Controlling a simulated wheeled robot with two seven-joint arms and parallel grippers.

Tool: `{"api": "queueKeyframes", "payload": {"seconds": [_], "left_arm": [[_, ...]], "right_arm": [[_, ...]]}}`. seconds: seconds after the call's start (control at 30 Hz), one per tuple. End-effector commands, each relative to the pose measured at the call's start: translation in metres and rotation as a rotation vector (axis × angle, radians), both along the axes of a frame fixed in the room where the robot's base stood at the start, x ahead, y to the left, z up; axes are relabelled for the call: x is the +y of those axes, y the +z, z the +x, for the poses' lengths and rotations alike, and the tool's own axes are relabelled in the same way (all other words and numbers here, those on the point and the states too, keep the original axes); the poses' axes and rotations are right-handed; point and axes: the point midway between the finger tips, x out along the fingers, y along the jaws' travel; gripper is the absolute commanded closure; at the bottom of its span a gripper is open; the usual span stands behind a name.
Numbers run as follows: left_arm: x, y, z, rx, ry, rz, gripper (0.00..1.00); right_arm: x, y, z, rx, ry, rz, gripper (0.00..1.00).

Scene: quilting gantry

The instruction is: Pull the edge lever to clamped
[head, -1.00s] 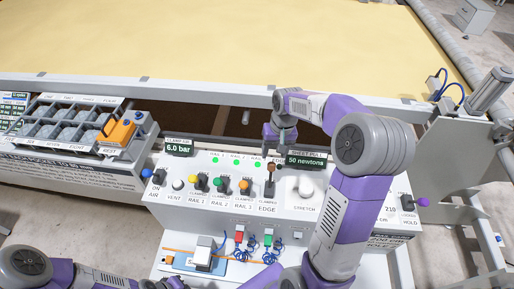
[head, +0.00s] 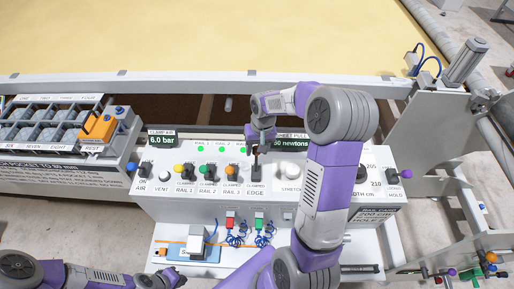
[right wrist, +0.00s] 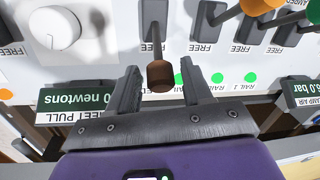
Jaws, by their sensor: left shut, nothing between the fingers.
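The edge lever (head: 257,167) stands on the white control panel (head: 150,207), above the EDGE label. Its brown knob (right wrist: 160,77) shows in the right wrist view, leaning toward the FREE end of its slot. My right gripper (head: 260,138) is open, right behind and above the lever. In the right wrist view its fingers (right wrist: 161,92) lie on either side of the knob, with gaps visible. My left gripper (head: 174,279) is shut and empty, low at the bottom left, away from the panel's levers.
Yellow, green and orange rail levers (head: 231,172) stand left of the edge lever, leaning toward the front. Green lamps (head: 220,150) are lit behind them. A white stretch knob (right wrist: 55,27) is beside the lever. A metal frame rail (head: 170,83) runs behind the panel.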

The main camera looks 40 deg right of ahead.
Motion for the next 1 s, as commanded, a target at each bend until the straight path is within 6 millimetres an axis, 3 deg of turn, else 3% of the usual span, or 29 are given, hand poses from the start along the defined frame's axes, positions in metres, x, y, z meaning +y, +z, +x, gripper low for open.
{"api": "queueKeyframes", "payload": {"seconds": [0.03,0.3,0.67,1.0], "left_arm": [[0.000,0.000,0.000,0.000,0.000,0.000,1.00],[0.000,0.000,0.000,0.000,0.000,0.000,1.00],[0.000,-0.004,0.000,0.000,0.000,0.000,1.00],[0.000,-0.035,0.000,0.000,0.000,0.000,1.00]], "right_arm": [[0.000,0.000,0.000,0.000,0.000,0.000,0.59],[0.000,0.000,0.000,0.000,0.000,0.000,1.00],[0.001,0.001,0.001,-0.015,0.001,-0.012,1.00],[0.018,0.002,0.005,-0.121,0.024,-0.098,1.00]]}}
